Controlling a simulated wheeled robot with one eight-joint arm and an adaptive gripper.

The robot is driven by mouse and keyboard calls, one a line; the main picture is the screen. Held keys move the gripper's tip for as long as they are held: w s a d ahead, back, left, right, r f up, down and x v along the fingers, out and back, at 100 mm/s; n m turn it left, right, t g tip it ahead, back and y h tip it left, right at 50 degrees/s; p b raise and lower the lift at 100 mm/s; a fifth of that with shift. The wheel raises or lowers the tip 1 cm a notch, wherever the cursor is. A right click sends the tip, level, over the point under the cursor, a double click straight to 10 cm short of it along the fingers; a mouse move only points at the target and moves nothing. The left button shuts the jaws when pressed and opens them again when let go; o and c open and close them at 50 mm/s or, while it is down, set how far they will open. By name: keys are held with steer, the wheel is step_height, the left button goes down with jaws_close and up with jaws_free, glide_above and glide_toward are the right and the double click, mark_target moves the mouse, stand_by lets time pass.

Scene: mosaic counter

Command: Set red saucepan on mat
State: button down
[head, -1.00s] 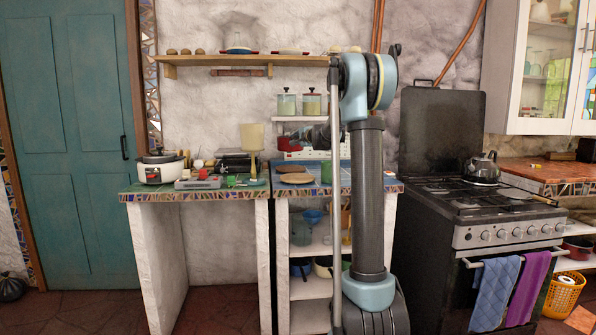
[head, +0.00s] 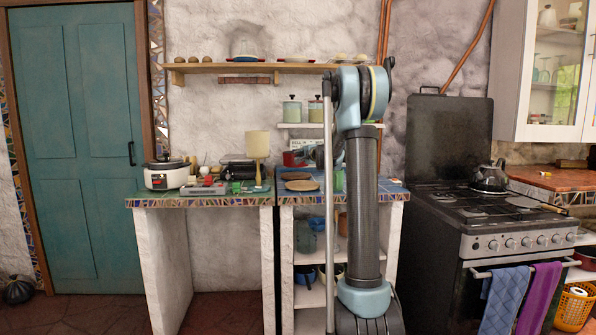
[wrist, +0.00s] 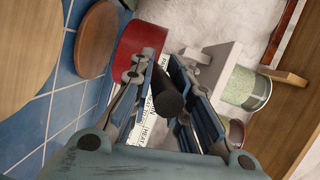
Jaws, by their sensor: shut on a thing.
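The red saucepan (wrist: 138,45) shows in the wrist view ahead of my gripper (wrist: 163,72). My gripper is shut on its dark handle (wrist: 168,100), which points back toward the palm. In the head view the saucepan (head: 292,158) is a small red shape at the back of the right counter, left of my arm. Two round brown mats lie on the blue tiles: a smaller one (head: 296,176) behind and a larger one (head: 301,186) in front. The wrist view shows the smaller mat (wrist: 95,38) beside the pan and the larger one (wrist: 25,45) farther left. My arm hides part of the counter.
A lamp (head: 257,150) and a white cooker (head: 166,175) stand on the left counter. A small shelf with canisters (head: 292,110) is above the pan; a green canister (wrist: 245,90) is close in the wrist view. The stove (head: 480,210) stands to the right.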

steer(key=shift+f, duration=2.6)
steer(key=c, duration=1.5)
jaws_free()
steer(key=shift+s, duration=0.1)
steer(key=v, duration=1.2)
